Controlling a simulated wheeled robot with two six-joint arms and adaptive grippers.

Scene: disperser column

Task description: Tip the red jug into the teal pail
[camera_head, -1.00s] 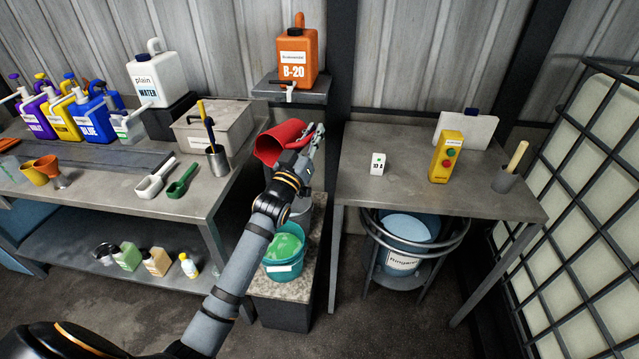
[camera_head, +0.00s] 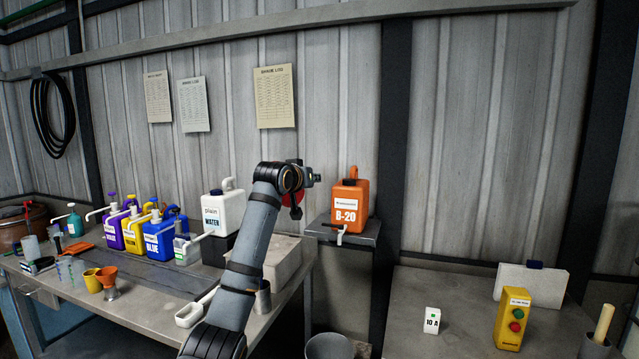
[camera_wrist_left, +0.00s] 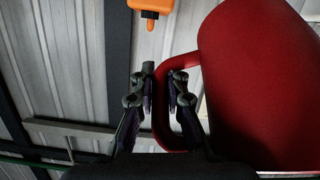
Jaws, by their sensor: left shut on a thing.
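The red jug (camera_head: 295,198) shows in the head view only as a small patch behind my left wrist; most of it is hidden. In the left wrist view the jug (camera_wrist_left: 262,80) fills the right side, with its red handle (camera_wrist_left: 161,118) between the fingers. My left gripper (camera_wrist_left: 162,95) is shut on that handle. In the head view the left gripper (camera_head: 312,177) is raised in front of the wall, left of the orange B-20 container. The jug's mouth and contents cannot be made out. The teal pail is not in view now. My right gripper is not in view.
The orange B-20 container (camera_head: 349,203) stands on a grey shelf (camera_head: 368,238). A white water container (camera_head: 222,211) and coloured pump bottles stand on the left bench. A grey bucket (camera_head: 330,347) shows at the bottom edge. A yellow button box (camera_head: 513,318) stands on the right table.

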